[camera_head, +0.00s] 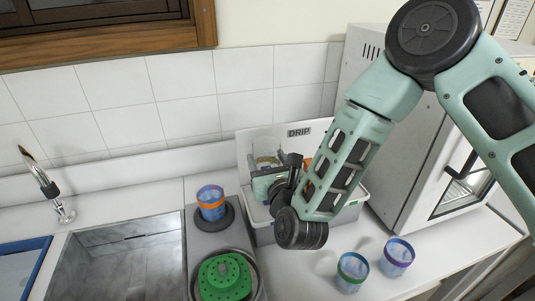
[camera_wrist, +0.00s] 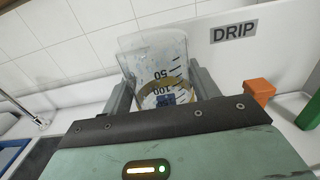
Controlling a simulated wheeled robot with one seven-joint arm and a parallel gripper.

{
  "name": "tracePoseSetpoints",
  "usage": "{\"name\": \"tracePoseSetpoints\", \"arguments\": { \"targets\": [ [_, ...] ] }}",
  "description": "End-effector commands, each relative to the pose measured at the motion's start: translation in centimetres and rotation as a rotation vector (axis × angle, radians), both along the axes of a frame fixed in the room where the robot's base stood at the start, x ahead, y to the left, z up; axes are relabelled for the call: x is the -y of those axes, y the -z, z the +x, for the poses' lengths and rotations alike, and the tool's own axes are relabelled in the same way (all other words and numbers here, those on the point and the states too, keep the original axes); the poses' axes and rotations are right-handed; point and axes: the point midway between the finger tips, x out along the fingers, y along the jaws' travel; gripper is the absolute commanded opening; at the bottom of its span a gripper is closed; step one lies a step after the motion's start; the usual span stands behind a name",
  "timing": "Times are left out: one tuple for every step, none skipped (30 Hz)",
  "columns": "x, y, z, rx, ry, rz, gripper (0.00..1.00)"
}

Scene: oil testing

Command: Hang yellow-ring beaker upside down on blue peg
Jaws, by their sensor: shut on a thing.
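The clear beaker with a yellow ring (camera_wrist: 150,62) is between my gripper's fingers, and its printed numbers read upside down. In the head view the beaker (camera_head: 266,150) is at the white DRIP rack, partly behind my gripper (camera_head: 279,172). My gripper also shows in the wrist view (camera_wrist: 165,90), shut on the beaker. A blue patch, likely the blue peg (camera_wrist: 166,99), shows through the beaker near its yellow ring. I cannot tell whether the beaker is around the peg or in front of it.
An orange peg (camera_wrist: 259,88) and a green peg (camera_wrist: 309,113) stand right of the beaker. An orange-ringed beaker (camera_head: 211,203) stands on a grey device. Green-ringed (camera_head: 351,272) and purple-ringed (camera_head: 397,257) beakers stand on the counter. A sink (camera_head: 120,262) lies left.

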Motion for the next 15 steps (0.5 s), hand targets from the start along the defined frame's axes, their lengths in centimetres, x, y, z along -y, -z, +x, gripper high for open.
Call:
{"name": "tracePoseSetpoints", "arguments": {
  "targets": [
    [-0.1, 1.0, 0.0, -0.001, -0.001, -0.001, 0.38],
    [-0.1, 1.5, 0.0, -0.001, -0.001, -0.001, 0.38],
    [0.0, 2.0, 0.0, -0.001, 0.000, -0.001, 0.38],
    [-0.1, 2.4, 0.0, -0.001, 0.000, -0.001, 0.38],
    [-0.1, 2.8, 0.0, -0.001, -0.001, 0.000, 0.38],
    [0.0, 3.6, 0.0, 0.000, 0.001, 0.001, 0.38],
    [0.0, 3.9, 0.1, 0.000, 0.002, 0.001, 0.38],
    [0.1, 4.3, 0.1, 0.000, 0.002, 0.001, 0.38],
    [0.0, 4.8, 0.1, 0.000, 0.002, 0.001, 0.38],
    [0.0, 5.1, 0.0, 0.000, 0.001, 0.001, 0.38],
    [0.0, 5.4, 0.0, 0.000, 0.001, 0.001, 0.38],
    [0.0, 5.8, 0.0, 0.000, 0.001, 0.001, 0.38],
    [0.0, 6.0, 0.0, 0.000, 0.001, 0.001, 0.38],
    [0.0, 6.2, 0.0, 0.000, 0.001, 0.001, 0.38],
    [0.0, 6.4, 0.0, 0.000, 0.001, 0.000, 0.38]
  ]
}}
